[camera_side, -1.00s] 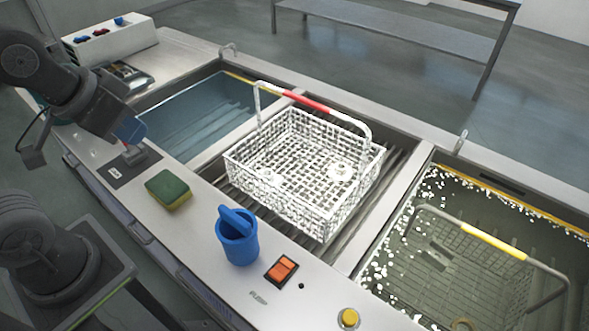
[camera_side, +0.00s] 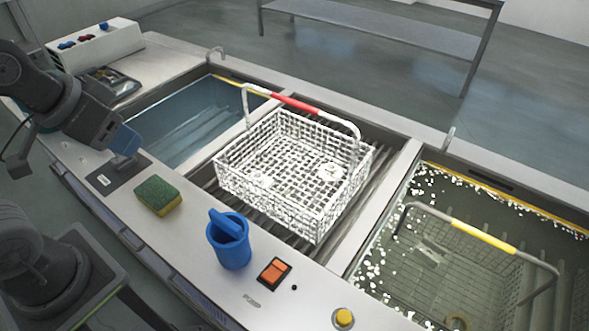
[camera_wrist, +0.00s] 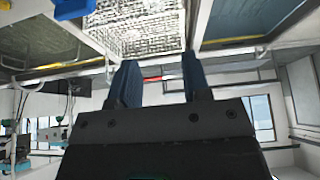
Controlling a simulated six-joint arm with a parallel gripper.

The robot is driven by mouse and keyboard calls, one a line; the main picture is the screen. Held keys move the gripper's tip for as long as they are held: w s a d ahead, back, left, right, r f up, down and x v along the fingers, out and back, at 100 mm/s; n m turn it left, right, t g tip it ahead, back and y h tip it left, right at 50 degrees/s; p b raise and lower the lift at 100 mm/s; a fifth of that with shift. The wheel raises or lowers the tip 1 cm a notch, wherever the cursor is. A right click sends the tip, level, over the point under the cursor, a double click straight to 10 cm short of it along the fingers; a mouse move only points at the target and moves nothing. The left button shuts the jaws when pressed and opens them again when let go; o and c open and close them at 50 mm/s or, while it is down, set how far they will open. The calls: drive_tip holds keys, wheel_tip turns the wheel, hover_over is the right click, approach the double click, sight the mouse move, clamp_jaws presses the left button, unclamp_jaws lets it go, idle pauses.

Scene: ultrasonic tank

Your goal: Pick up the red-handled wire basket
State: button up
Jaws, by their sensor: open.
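The white wire basket (camera_side: 243,182) rests on the ribbed bars of the middle bay in the side view. Its raised handle has a red grip (camera_side: 297,103) across the top. White round pieces lie inside it. My gripper (camera_side: 126,150) is open and empty at the left, over the near counter and well apart from the basket. In the wrist view the basket (camera_wrist: 140,35) is at the top, beyond my two dark fingers (camera_wrist: 159,62). The red grip (camera_wrist: 152,79) shows small between them in that picture, but they do not touch it.
A yellow-handled basket (camera_side: 484,236) sits in the right tank among white flecks. A water-filled tank (camera_side: 185,128) is on the left. A green sponge (camera_side: 158,196), blue cup (camera_side: 229,247) and orange switch (camera_side: 275,271) stand along the near counter.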

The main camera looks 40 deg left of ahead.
drive_tip(key=w+d+r+m, duration=0.1)
drive_tip(key=w+r+m, duration=0.3)
drive_tip(key=w, duration=0.2)
drive_tip(key=m+g, duration=0.3)
drive_tip(key=m, duration=1.1)
hover_over(298, 102)
drive_tip(key=s, duration=0.2)
drive_tip(key=x, duration=0.9)
drive_tip(key=shift+s+d, duration=0.2)
drive_tip(key=shift+s, duration=0.05)
drive_tip(key=shift+a+x, duration=0.15)
drive_tip(key=shift+x, duration=1.2)
drive_tip(key=shift+a+x, duration=0.15)
drive_tip(key=shift+x, duration=1.2)
drive_tip(key=shift+s, duration=0.1)
clamp_jaws()
drive_tip(key=shift+r, duration=0.15)
